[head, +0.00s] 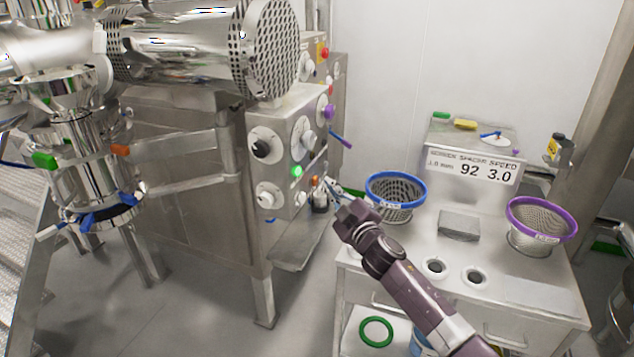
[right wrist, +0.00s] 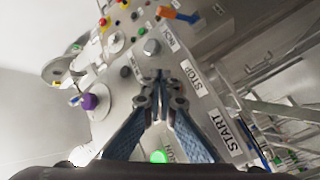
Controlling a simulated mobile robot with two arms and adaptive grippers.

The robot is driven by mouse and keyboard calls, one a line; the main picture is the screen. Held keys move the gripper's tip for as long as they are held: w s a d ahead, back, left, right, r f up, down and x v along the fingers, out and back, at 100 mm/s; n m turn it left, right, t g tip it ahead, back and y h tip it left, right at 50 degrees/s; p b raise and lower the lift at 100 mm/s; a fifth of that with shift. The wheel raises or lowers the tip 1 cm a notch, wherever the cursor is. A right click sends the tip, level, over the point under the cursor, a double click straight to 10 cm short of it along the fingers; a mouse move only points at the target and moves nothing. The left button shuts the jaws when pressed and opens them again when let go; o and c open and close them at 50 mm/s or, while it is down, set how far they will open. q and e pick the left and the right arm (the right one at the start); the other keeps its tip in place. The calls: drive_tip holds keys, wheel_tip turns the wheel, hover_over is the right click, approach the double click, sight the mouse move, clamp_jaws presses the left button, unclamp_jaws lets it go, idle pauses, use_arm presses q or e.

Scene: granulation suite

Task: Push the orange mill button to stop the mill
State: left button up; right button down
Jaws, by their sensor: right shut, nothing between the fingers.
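The steel mill control panel (head: 290,160) stands left of centre in the head view. A lit green button (head: 297,171) is on it, and a small orange piece (head: 315,181), apparently the orange button, shows to its right. My right gripper (head: 333,187) is shut and empty, its tips close to the orange piece; contact cannot be told. In the right wrist view, the shut fingers (right wrist: 160,82) point at the panel between the lit green button (right wrist: 157,156) and a grey knob (right wrist: 152,47). STOP and START labels lie to their right. No orange button shows clearly there. My left gripper is not in view.
A purple knob (head: 328,111) with a lever sticks out of the panel's upper right. A steel cart (head: 400,255) with a blue-rimmed sieve (head: 397,192) and purple-rimmed sieve (head: 542,222) stands right of the panel, beneath my right arm. Open floor lies left of the cart.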

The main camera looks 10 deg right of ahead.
idle(0.7)
drive_tip(key=shift+w+a, duration=0.25)
drive_tip(key=shift+a, duration=0.1)
drive_tip(key=shift+w+a+b, duration=0.25)
drive_tip(key=shift+a+b, duration=0.05)
drive_tip(key=shift+a, duration=0.15)
idle(0.7)
drive_tip(key=shift+d, duration=0.15)
drive_tip(key=shift+s+d+p, duration=0.45)
drive_tip(key=shift+s+d, duration=0.05)
drive_tip(key=shift+d, duration=0.1)
drive_tip(key=s+d, duration=0.1)
drive_tip(key=s+d+p, duration=0.1)
drive_tip(key=d, duration=0.2)
drive_tip(key=shift+s+d+p, duration=0.1)
drive_tip(key=shift+s+p, duration=0.2)
drive_tip(key=shift+s, duration=0.1)
